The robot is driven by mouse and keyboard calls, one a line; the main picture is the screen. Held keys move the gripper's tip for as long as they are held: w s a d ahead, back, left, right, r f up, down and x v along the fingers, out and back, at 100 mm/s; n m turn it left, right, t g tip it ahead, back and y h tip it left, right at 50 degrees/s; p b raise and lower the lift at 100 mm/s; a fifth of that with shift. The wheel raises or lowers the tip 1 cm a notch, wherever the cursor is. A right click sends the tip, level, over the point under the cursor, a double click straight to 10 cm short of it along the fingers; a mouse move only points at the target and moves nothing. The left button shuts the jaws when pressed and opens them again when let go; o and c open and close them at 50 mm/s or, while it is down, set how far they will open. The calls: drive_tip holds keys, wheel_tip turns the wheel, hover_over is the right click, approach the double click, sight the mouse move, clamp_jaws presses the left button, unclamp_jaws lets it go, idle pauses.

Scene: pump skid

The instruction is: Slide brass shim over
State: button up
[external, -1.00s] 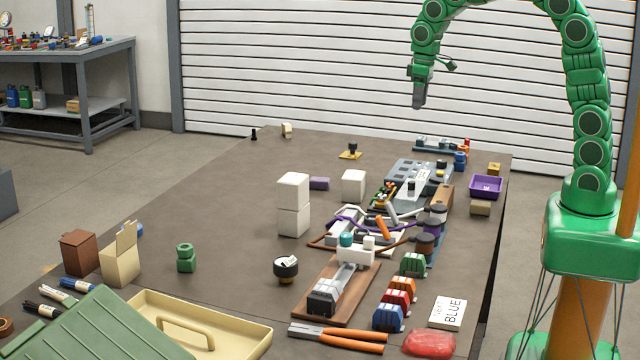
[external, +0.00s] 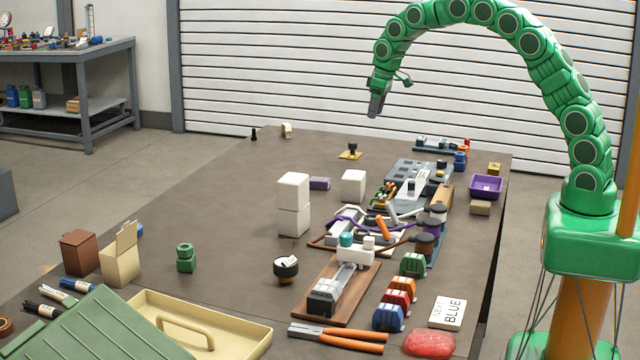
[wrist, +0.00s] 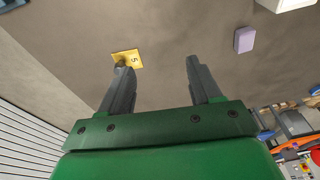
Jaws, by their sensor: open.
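The brass shim (external: 350,154) looks like a small flat yellow plate with a dark knob standing on it, lying at the far part of the table. In the wrist view the shim (wrist: 131,57) carries a mark like a 5, and its knob is partly behind the left fingertip. My gripper (external: 374,111) hangs in the air above the far table edge, apart from the shim. In the wrist view my gripper (wrist: 158,66) has its two fingers wide apart with only bare table between them.
A purple block (external: 319,183) and stacked white cubes (external: 293,205) stand nearer the camera. A white cube (external: 354,186) is beside them. A grey panel (external: 408,172) and other parts fill the right side. The table (external: 225,210) is mostly clear to the left of the shim.

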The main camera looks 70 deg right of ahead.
drive_tip(key=t, duration=0.1)
hover_over(353, 144)
drive_tip(key=s+d, duration=0.2)
wheel_tip(353, 144, down, 10)
drive_tip(key=shift+w+a+r+h, duration=0.15)
drive_tip(key=shift+a+r+h, duration=0.05)
drive_tip(key=shift+a+h, duration=0.1)
drive_tip(key=shift+f, duration=0.1)
drive_tip(key=shift+x, duration=3.85)
clamp_jaws()
drive_tip(key=shift+a, duration=10.05)
